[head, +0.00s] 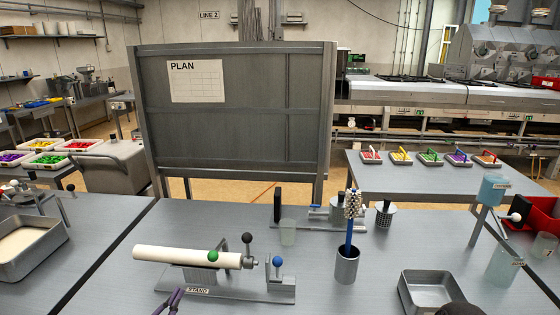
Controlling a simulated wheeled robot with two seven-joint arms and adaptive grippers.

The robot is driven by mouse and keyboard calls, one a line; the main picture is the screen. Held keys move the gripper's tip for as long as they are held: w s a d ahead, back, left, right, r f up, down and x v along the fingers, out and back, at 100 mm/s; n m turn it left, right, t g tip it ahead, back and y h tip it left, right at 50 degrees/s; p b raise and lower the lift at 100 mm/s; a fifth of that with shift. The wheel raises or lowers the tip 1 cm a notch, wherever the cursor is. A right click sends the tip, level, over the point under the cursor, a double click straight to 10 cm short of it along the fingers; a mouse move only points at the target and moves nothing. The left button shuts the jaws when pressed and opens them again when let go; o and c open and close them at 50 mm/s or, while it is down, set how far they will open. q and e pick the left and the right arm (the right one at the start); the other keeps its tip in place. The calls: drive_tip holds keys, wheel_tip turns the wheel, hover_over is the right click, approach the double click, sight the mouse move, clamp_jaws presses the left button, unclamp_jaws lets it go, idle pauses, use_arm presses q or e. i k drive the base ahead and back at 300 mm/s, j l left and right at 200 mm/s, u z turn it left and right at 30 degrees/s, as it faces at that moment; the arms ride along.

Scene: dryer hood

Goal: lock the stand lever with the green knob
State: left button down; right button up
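The stand (197,291) is a grey metal base on the table with a long white roll (170,254) lying across it. A green knob (213,256) shows in front of the roll. A black knob (247,238) stands upright at the roll's right end, and a blue knob (277,261) stands on a bracket further right. The lever under the green knob is hard to make out. My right gripper cannot be made out.
A metal cup (347,266) with a blue-handled brush stands right of the stand. A steel tray (428,292) lies further right, and a large pan (22,250) is at far left. A board marked PLAN (235,110) rises behind the table.

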sight(218, 247)
drive_tip(key=k+j, duration=0.3)
drive_tip(key=k, duration=0.15)
drive_tip(key=k+j, duration=0.25)
drive_tip(key=k, duration=0.2)
